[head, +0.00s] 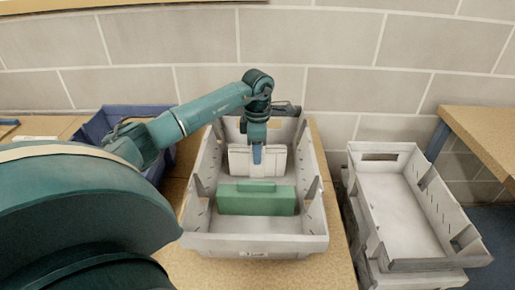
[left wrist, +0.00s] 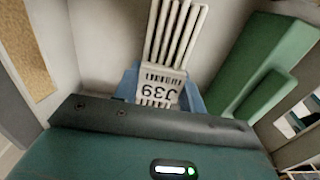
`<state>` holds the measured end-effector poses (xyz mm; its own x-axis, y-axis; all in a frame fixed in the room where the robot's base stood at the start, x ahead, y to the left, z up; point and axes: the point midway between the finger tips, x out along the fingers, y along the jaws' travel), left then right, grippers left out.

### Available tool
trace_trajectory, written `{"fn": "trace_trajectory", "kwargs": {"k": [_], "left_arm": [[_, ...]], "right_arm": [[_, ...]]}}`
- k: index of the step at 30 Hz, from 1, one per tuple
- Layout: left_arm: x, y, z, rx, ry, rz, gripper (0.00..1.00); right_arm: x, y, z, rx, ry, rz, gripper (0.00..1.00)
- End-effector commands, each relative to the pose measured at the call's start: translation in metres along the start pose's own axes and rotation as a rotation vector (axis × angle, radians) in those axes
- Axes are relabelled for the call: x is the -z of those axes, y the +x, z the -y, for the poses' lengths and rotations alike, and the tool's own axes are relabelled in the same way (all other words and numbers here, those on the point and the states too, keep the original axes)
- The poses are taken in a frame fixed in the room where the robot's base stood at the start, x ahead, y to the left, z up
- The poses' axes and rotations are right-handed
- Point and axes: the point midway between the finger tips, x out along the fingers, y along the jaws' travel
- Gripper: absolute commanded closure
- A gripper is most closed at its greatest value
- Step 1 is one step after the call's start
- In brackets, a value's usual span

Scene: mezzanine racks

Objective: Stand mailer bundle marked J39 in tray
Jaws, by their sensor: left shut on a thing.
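The mailer bundle marked J39 (head: 240,161) is a white, ridged stack standing upright inside the grey tray (head: 255,244). In the left wrist view its J39 label (left wrist: 165,86) reads upside down between the blue fingers. My left gripper (head: 257,155) comes down from above and is shut on the bundle. The green block also shows in the left wrist view (left wrist: 250,70). My right gripper is out of view.
A blue bin (head: 95,127) stands left of the tray, partly behind my arm. Empty grey trays (head: 398,263) are stacked at the right, beyond a gap. A block wall (head: 340,90) runs behind, and a wooden table edge (head: 480,135) shows at far right.

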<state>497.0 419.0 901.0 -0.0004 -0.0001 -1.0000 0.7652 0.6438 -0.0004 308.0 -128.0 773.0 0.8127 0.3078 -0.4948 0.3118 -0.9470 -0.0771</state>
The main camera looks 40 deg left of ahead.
Motion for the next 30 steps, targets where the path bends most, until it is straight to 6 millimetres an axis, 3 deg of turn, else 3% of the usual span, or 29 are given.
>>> {"fn": "trace_trajectory", "kwargs": {"k": [7, 8, 15, 25, 30], "left_arm": [[0.0, 0.002, 0.0, -0.001, 0.0, 0.001, 0.84], [0.0, 0.002, 0.0, -0.001, 0.0, 0.0, 0.59], [0.0, 0.001, 0.0, 0.0, 0.0, 0.0, 0.39], [0.0, -0.004, -0.001, -0.001, -0.001, 0.001, 0.38], [0.0, -0.029, -0.001, -0.005, -0.001, 0.002, 0.38]], "right_arm": [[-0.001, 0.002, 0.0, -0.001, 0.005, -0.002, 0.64], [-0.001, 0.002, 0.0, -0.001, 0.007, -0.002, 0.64], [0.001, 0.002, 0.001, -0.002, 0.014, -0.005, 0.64], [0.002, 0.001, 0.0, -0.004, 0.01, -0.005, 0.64], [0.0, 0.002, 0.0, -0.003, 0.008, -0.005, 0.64]]}}
